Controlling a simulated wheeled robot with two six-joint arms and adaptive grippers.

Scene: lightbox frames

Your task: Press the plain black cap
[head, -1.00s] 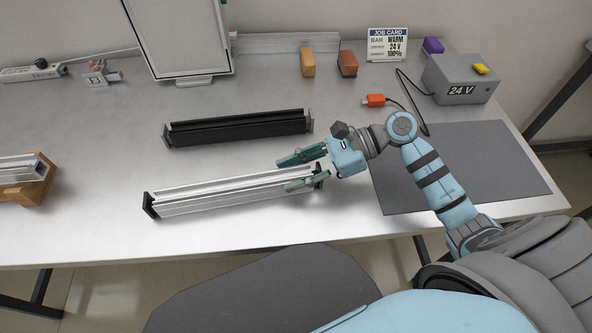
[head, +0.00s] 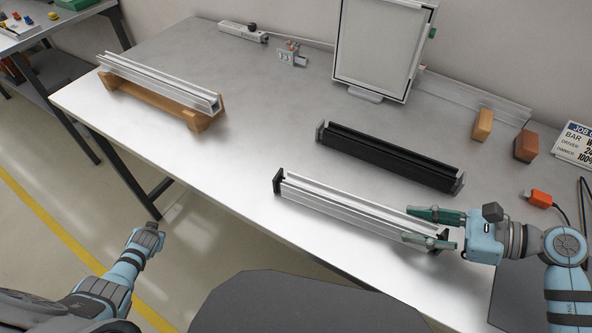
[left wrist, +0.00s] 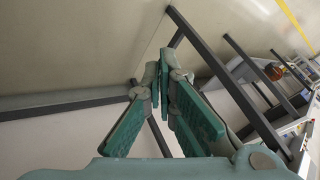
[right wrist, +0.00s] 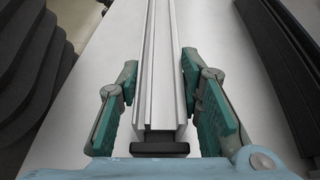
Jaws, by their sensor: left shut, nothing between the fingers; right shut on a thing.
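The silver bar (head: 335,203) lies near the table's front edge with a black cap (head: 278,180) at its left end. Another black cap (head: 440,240) at the right end is partly hidden by my right gripper (head: 408,224). The right gripper's fingers straddle the bar near that end and are shut on it. In the right wrist view the bar (right wrist: 164,60) runs between the fingers, and the near black cap (right wrist: 160,149) looks plain. My left gripper (head: 150,232) is shut and empty, off the table's front edge, away from the bar; its fingers show in the left wrist view (left wrist: 165,70).
A black bar (head: 385,157) lies just behind the silver one. Another silver bar (head: 160,82) rests on a wooden stand (head: 155,98) at the left. An orange connector (head: 540,198), wooden blocks (head: 482,125) and a job card (head: 576,145) are at the right. The table's left front is clear.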

